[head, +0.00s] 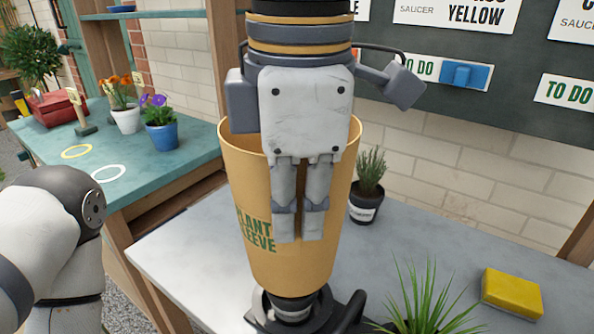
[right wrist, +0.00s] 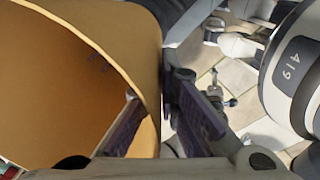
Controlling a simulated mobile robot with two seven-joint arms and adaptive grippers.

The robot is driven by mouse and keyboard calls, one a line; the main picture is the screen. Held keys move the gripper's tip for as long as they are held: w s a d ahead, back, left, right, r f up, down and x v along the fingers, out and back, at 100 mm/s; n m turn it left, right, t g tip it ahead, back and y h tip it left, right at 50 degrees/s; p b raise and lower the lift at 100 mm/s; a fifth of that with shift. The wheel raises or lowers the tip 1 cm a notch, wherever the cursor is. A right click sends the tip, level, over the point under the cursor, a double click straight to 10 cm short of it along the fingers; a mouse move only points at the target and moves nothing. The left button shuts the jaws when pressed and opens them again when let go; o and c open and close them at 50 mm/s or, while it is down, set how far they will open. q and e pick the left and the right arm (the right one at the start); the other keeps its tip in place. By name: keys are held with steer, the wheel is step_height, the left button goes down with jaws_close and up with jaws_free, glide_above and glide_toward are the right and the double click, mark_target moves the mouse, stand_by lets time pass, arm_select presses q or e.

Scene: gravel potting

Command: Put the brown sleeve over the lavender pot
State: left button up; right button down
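The brown sleeve (head: 247,187) is a large tapered open-topped cup with green "PLANT SLEEVE" lettering, held upright close to me. My right gripper (head: 300,222) comes down from above and is shut on its near wall. The right wrist view shows the sleeve (right wrist: 50,110) with one finger inside and one outside the rim. The lavender pot (head: 364,208) is a small dark pot with a white label and a narrow-leaved plant (head: 370,168). It stands on the grey table to the right of and behind the sleeve, apart from it.
A yellow sponge (head: 512,292) and a spiky green plant (head: 428,300) are at the right front of the grey table (head: 180,250). Flower pots (head: 161,135) stand on the teal bench (head: 190,165) at left. A signboard (head: 450,90) hangs on the wall behind.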

mark_target(299, 176)
steer(key=shift+f, duration=3.65)
steer(key=c, duration=1.7)
jaws_free()
steer(key=r, duration=0.8)
steer(key=s+r, duration=0.1)
steer(key=r, duration=0.3)
